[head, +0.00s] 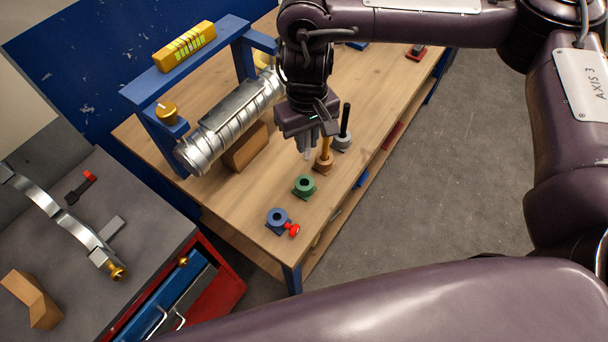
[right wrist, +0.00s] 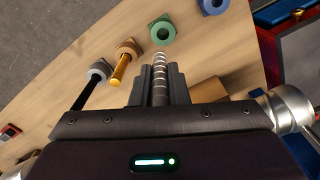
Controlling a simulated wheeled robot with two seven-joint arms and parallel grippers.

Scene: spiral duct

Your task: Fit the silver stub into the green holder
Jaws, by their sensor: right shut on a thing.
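My right gripper (head: 308,145) points down over the workbench and is shut on the silver stub (right wrist: 159,72), a ribbed rod. In the right wrist view the stub sticks out past the fingertips toward the green holder (right wrist: 163,31). The green holder (head: 305,187) stands on the wood top with its round hole open and empty. In the head view the gripper is above and beyond the holder, and the stub is apart from it. The fingers mostly hide the stub there. My left gripper is not in view.
An orange holder (head: 323,167) with an orange rod and a grey holder (head: 341,143) with a black rod stand near the gripper. A blue holder (head: 277,221) has a red knob beside it. A silver spiral duct (head: 225,124) lies left, by a blue frame (head: 150,95).

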